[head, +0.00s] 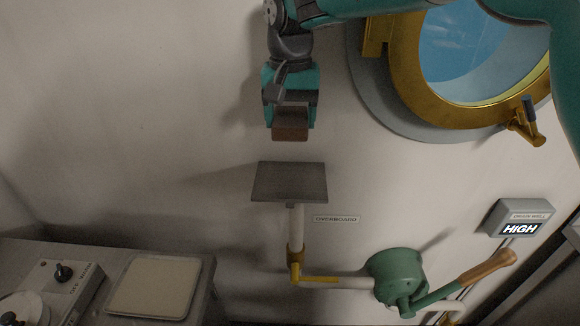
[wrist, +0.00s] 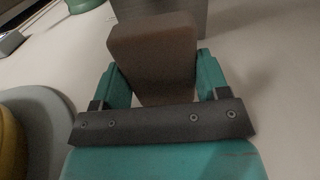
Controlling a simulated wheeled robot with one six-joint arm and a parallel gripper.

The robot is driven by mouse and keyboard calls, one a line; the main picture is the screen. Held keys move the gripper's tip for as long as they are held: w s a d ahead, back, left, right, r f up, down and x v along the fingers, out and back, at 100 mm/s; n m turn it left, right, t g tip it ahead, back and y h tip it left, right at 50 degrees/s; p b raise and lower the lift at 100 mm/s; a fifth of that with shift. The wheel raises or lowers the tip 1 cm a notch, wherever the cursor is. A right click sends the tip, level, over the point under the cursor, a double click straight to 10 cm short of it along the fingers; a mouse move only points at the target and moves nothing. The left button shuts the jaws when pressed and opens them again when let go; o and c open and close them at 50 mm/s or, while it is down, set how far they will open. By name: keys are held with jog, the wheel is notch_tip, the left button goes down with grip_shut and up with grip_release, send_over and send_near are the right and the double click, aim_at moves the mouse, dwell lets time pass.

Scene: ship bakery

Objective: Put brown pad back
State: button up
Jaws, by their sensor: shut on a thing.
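The brown pad (head: 291,133) is a small block held at the tip of my gripper (head: 291,122) in the head view. In the wrist view the brown pad (wrist: 153,55) stands between the two teal fingers of my gripper (wrist: 160,82), which is shut on it. A flat grey plate (head: 289,182) sits on top of a white pipe just below the pad in the head view, with a visible gap between them. Part of a grey surface (wrist: 190,14) shows behind the pad in the wrist view.
A brass porthole (head: 405,70) is at upper right. A green hand pump (head: 396,277) with a wooden handle is at lower right, under a sign box reading HIGH (head: 520,218). A counter with a pale square board (head: 155,286) is at lower left. The left wall is clear.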

aim_at(290, 182)
notch_tip(290, 182, down, 13)
jog(key=p, duration=0.3)
jog(key=shift+s, duration=0.1)
jog(key=o, duration=0.8)
jog(key=shift+o, duration=0.2)
jog(key=shift+r, duration=0.2)
notch_tip(290, 182, up, 12)
jog(key=b, duration=0.3)
jog(key=shift+f, duration=0.1)
